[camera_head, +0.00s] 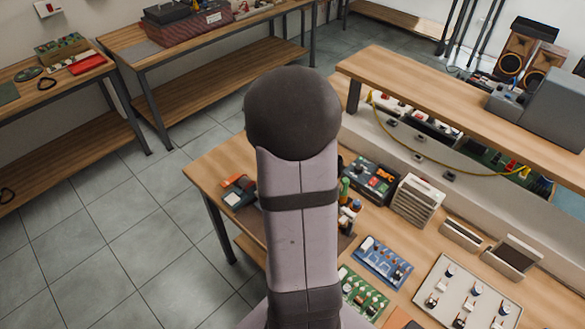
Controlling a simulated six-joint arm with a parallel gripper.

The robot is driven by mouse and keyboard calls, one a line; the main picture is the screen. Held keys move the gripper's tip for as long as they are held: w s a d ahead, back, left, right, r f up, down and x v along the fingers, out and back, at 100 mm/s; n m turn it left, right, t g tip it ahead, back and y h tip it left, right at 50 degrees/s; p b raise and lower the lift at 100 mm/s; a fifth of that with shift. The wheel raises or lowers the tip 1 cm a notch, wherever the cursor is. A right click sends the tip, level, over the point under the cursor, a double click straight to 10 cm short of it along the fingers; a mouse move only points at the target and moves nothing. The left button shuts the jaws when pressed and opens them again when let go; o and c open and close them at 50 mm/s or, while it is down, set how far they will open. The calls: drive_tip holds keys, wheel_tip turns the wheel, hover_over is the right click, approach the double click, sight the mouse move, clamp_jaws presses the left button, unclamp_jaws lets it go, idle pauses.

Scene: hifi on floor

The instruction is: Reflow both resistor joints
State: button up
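My arm stands upright in the middle of the view and covers part of the workbench. My gripper is not in view. A green circuit board (365,291) with small parts on it lies on the bench just right of my arm, its left part hidden. A blue circuit board (382,261) lies behind it. Resistors and their joints are too small to tell. A dark box with coloured parts on its front (370,181), perhaps a soldering station, stands farther back. I cannot make out a soldering iron.
A light panel with several knobs (437,313) lies at the right. A grey vented box (417,200) stands behind the boards. A raised wooden shelf (430,94) with a yellow cable below it runs along the back. Small tools (239,191) lie left of my arm. Open tiled floor lies left.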

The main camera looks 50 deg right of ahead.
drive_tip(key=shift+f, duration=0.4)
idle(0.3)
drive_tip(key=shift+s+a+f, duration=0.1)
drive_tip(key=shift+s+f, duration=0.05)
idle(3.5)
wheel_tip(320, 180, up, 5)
drive_tip(key=p, duration=0.5)
drive_tip(key=shift+p, duration=0.3)
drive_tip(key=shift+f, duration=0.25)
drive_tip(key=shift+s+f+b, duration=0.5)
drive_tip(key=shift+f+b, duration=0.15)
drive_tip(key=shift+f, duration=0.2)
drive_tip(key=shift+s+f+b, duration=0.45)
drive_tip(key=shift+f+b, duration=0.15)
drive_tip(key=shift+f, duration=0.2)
drive_tip(key=shift+p, duration=0.4)
